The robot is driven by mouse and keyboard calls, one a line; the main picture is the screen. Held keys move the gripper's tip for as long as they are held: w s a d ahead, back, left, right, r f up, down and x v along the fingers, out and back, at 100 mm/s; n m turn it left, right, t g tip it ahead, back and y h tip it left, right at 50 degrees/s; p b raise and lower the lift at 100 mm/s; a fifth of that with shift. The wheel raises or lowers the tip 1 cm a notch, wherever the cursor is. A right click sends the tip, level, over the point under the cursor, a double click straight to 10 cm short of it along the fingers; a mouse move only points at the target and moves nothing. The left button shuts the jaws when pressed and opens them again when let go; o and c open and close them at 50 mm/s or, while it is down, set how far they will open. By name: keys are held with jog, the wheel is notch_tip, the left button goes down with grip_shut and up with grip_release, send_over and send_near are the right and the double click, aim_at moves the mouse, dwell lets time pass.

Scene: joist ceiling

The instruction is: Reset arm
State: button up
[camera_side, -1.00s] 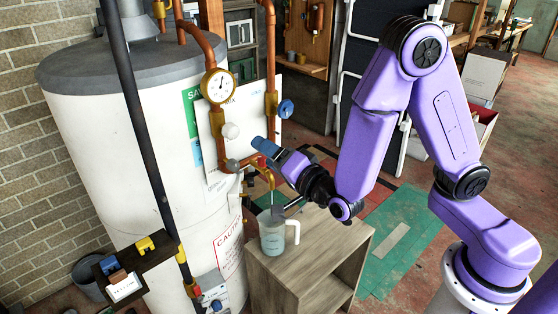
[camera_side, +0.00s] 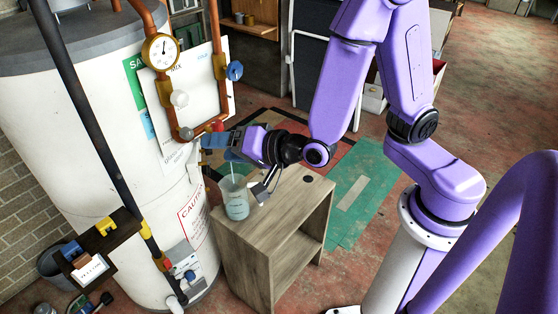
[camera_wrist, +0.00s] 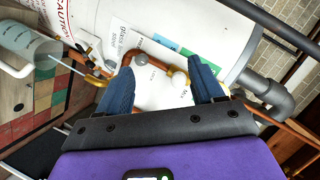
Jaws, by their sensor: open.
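My gripper (camera_side: 214,141) reaches left in the side view, in front of the pipes and close to the red valve knob (camera_side: 217,125). In the wrist view its two blue fingers (camera_wrist: 161,84) are spread apart with nothing between them. Beyond them are a round white knob (camera_wrist: 180,78), copper pipes and a white sign. Contact with the pipes cannot be told. A translucent jug (camera_side: 236,198) stands upright on the wooden cabinet (camera_side: 290,212), below my gripper. A thin pale line runs above the jug. The jug also shows at the left of the wrist view (camera_wrist: 28,42).
A white tank (camera_side: 100,130) with a pressure gauge (camera_side: 161,52) and copper pipes stands at left. A black pole (camera_side: 88,120) and a small shelf (camera_side: 108,236) with blue and yellow items are in front. Open floor (camera_side: 490,90) lies at back right.

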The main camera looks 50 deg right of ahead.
jog(key=s+a+f+n+g+y, duration=0.1)
jog(key=s+a+n+g+y, duration=0.15)
jog(key=s+n+g, duration=1.1)
jog(key=s+d+r+n+h, duration=0.1)
jog(key=s+d+n+h, duration=0.2)
jog(key=d, duration=0.5)
jog(key=s+d+r+n+h, duration=0.1)
jog(key=s+d+n+h, duration=0.2)
jog(key=s+d, duration=0.3)
jog(key=shift+s+d+n, duration=0.25)
jog(key=shift+d+n, duration=0.6)
jog(key=shift+d, duration=0.1)
